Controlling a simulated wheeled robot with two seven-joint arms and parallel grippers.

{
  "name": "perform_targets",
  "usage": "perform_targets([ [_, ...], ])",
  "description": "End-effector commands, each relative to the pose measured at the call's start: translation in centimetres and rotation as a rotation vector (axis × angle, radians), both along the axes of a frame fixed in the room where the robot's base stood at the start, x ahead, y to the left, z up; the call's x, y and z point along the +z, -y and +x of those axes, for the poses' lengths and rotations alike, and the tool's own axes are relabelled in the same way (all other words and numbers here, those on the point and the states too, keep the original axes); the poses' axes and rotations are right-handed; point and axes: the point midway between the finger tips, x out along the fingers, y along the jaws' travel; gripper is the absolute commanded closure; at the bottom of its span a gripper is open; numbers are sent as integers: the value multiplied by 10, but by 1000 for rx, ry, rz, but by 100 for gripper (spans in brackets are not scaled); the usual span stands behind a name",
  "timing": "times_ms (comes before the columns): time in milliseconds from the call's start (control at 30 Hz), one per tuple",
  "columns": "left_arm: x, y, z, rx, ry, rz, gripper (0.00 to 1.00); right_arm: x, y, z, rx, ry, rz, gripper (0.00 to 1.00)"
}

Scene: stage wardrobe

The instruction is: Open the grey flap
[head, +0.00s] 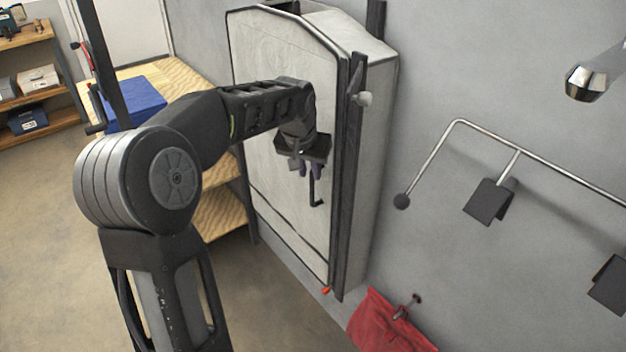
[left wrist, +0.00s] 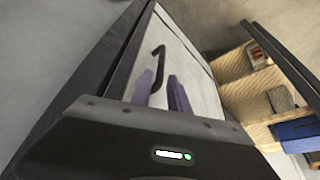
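The grey flap (head: 283,130) is the pale front panel of a box on the wall, edged in black. It looks shut. Its black bar handle (head: 317,188) sits near the right edge and also shows in the left wrist view (left wrist: 158,66). My left gripper (head: 310,173) is in front of the flap, close to the upper part of the handle. My right gripper is not in view.
A wooden shelf unit (head: 180,75) with a blue box (head: 136,103) stands left of the flap. A metal rail (head: 437,155) with dark clips (head: 488,201) is on the wall at right. Red cloth (head: 385,325) hangs below. Open floor (head: 270,310) lies in front.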

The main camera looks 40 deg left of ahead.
Motion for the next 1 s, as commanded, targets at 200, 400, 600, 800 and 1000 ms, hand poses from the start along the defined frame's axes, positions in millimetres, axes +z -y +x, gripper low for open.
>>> perform_targets([
  [200, -33, -4, 12, 0, -5, -1, 78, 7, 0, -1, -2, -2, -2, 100],
  [400, -50, -6, 19, 0, -3, -1, 78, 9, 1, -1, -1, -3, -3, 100],
  [600, -52, -7, 20, 0, 0, 0, 78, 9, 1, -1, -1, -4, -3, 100],
  [800, -52, -7, 20, 0, -1, 0, 87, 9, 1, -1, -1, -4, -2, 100],
  [1000, -52, -7, 20, 0, 0, 0, 100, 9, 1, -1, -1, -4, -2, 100],
])
